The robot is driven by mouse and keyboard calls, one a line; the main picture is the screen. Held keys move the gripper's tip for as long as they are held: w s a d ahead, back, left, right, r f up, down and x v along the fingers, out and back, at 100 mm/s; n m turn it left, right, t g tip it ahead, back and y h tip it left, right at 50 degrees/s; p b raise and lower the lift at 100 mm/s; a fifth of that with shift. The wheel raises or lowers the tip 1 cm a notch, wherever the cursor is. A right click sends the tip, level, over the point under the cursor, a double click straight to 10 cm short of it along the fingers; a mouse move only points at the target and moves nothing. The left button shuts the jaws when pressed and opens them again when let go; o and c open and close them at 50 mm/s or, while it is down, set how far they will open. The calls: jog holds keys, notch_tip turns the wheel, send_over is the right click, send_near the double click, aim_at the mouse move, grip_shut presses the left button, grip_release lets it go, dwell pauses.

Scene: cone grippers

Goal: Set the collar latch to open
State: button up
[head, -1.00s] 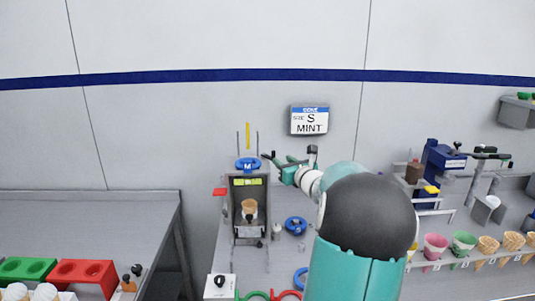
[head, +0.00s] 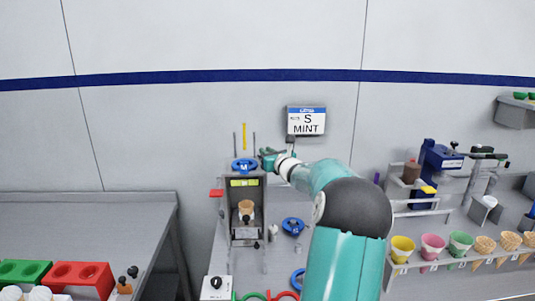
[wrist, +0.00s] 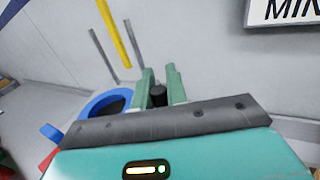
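The blue collar ring (head: 245,165), marked M, sits on top of the dark cone machine. It also shows in the wrist view (wrist: 104,103), left of my fingers. My gripper (head: 268,155) is at the collar's right side. In the wrist view, my gripper's two green fingers (wrist: 161,80) stand close together with a black knob (wrist: 158,96) between them. I cannot tell whether the fingers press on the knob, or whether this knob is the collar latch. A small blue tab (wrist: 50,132) shows at the ring's near left.
Thin grey rods and a yellow strip (head: 244,136) rise behind the collar. A MINT sign (head: 306,121) hangs close above my wrist. A cone (head: 246,207) stands inside the machine. A second blue ring (head: 293,226) lies right of it on the counter.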

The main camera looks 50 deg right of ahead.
grip_shut()
jog(key=shift+d, duration=0.1)
jog(key=shift+w+d+n+t+y, duration=0.1)
jog(key=shift+d+n+t+y, duration=0.15)
jog(key=shift+n+y, duration=0.7)
jog(key=shift+s+d+n+t+y, duration=0.1)
jog(key=shift+n+t+y, duration=0.35)
jog(key=shift+y, duration=0.95)
jog(key=shift+w+d+n+t+y, duration=0.1)
jog(key=shift+d+n+y, duration=0.1)
jog(key=shift+n+y, duration=0.85)
jog(key=o, duration=0.6)
grip_release()
